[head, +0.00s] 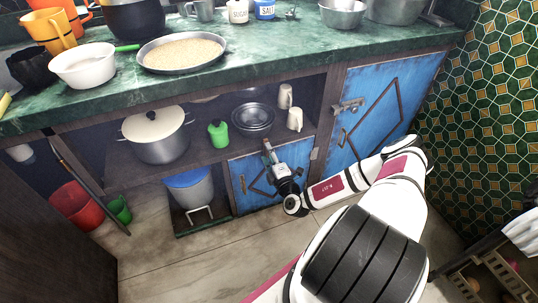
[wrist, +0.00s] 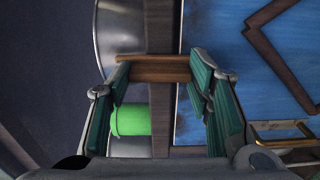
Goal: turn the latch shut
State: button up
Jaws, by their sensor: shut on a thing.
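The latch, a short brown wooden bar (wrist: 155,68), lies crosswise between my fingertips in the wrist view. It spans the dark frame strip and reaches the edge of the blue door (wrist: 240,75). My gripper (wrist: 155,75) is shut on the latch, one green-padded finger at each end. In the head view my gripper (head: 270,150) is at the top of the small blue lower door (head: 238,180), below the shelf edge. The gripper hides most of the latch there, so its angle to the door is unclear in that view.
A green jar (head: 218,134), a lidded pot (head: 157,135), stacked bowls (head: 252,119) and cups (head: 295,119) stand on the shelf. A larger blue door (head: 375,110) with a metal bolt (head: 348,106) is to the right. A grey-blue bin (head: 190,187) stands left of the small door.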

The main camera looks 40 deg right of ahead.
jog(key=o, duration=1.1)
jog(key=shift+o, duration=0.2)
jog(key=shift+s, duration=0.1)
jog(key=v, duration=1.1)
jog(key=shift+s, duration=0.35)
jog(key=shift+a, duration=0.15)
